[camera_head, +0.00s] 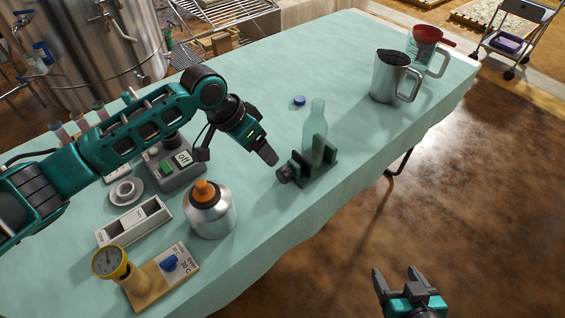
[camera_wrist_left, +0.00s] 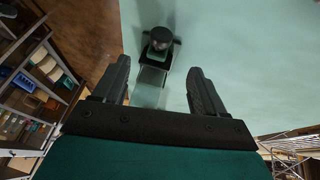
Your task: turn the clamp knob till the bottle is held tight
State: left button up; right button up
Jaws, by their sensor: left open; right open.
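A pale green see-through bottle (camera_head: 314,118) stands upright between the dark jaws of a green clamp (camera_head: 328,158) on the table. The clamp's dark knob (camera_head: 284,174) sticks out on its left side. My left gripper (camera_head: 270,157) is above and just left of the knob, apart from it. In the left wrist view the knob (camera_wrist_left: 160,39) lies ahead of the open, empty fingers (camera_wrist_left: 159,72), with the bottle (camera_wrist_left: 148,90) showing faintly between them. My right gripper (camera_head: 402,272) is open and empty, low over the floor beside the table. The gap between jaws and bottle cannot be told.
A blue cap (camera_head: 299,100) lies behind the clamp. A metal flask with an orange top (camera_head: 209,212) stands front left, near a gauge (camera_head: 111,262) on a yellow stand and a grey switch box (camera_head: 178,178). A metal jug (camera_head: 391,78) and red-rimmed jug (camera_head: 424,48) stand far right.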

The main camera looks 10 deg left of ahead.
aim_at(283, 175)
pick_arm(q)
jog(key=b+x, duration=0.1)
jog(key=x, duration=1.1)
jog(key=shift+w+f+b, duration=0.15)
jog(key=shift+f+b, duration=0.15)
jog(key=shift+b, duration=0.1)
jog(key=c, duration=1.1)
jog(key=shift+o, duration=0.2)
jog(key=shift+d+r+t+y+p, duration=0.15)
jog(key=shift+t+y+p, duration=0.25)
jog(key=shift+y+p, duration=0.4)
jog(key=shift+s+d+m+t+y, duration=0.1)
jog(key=shift+s+m+t+y, duration=0.25)
jog(key=shift+t+y, duration=0.35)
jog(key=shift+d+m+t+y, duration=0.1)
jog(key=shift+m+t+y, duration=0.25)
jog(key=shift+t+y, duration=0.65)
